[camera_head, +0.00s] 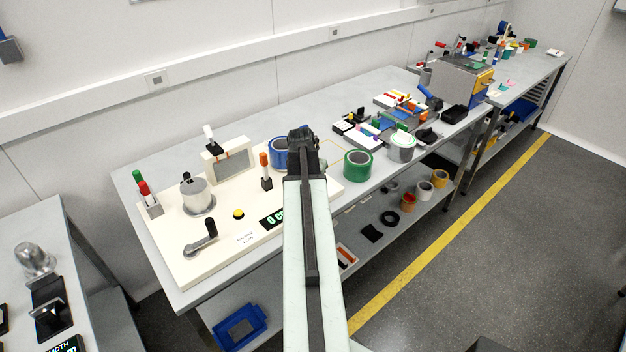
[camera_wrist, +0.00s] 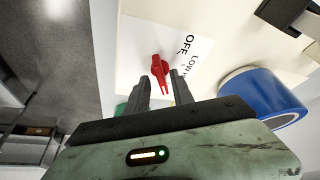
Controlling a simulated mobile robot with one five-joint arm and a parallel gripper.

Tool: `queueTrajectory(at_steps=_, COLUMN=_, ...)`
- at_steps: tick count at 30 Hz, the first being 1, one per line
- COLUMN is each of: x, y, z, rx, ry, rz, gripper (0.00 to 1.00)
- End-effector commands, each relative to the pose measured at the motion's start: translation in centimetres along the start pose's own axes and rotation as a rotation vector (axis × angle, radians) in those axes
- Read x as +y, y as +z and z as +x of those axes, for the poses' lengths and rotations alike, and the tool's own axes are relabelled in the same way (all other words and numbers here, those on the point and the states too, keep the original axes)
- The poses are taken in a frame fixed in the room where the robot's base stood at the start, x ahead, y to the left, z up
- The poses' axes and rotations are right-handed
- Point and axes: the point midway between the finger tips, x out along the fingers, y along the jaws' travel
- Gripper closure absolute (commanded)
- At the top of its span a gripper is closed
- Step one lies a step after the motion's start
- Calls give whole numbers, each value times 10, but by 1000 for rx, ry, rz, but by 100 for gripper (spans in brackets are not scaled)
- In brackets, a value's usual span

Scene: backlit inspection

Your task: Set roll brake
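A red knob (camera_wrist: 160,72) with a pointed grip sits on a cream panel (camera_wrist: 130,40) beside printed labels reading OFF and LOW, with more text cut off. My gripper (camera_wrist: 161,80) is open, its fingers on either side of the knob's lower end; contact cannot be told. A blue roll (camera_wrist: 255,98) lies right of my gripper in the wrist view. In the head view the gripper (camera_head: 305,140) is over the right part of the cream board (camera_head: 165,240), beside the blue roll (camera_head: 277,152). The red knob is not visible there, apparently hidden by my arm.
The board also bears a metal pot (camera_head: 197,195), a crank (camera_head: 203,240), a yellow button (camera_head: 238,213), a dark display (camera_head: 272,218) and an orange-topped lever (camera_head: 265,170). A green roll (camera_head: 357,166) stands right of my arm. Small parts crowd the bench beyond.

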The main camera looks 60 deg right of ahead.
Motion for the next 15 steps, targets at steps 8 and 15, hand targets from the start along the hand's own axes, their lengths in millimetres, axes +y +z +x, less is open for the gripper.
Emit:
queueTrajectory(at_steps=8, x=-1, y=-1, z=0, rx=2, ry=-3, rz=-1, gripper=68)
queueTrajectory(at_steps=15, x=-1, y=-2, z=-21, rx=3, ry=-3, rz=-2, gripper=68)
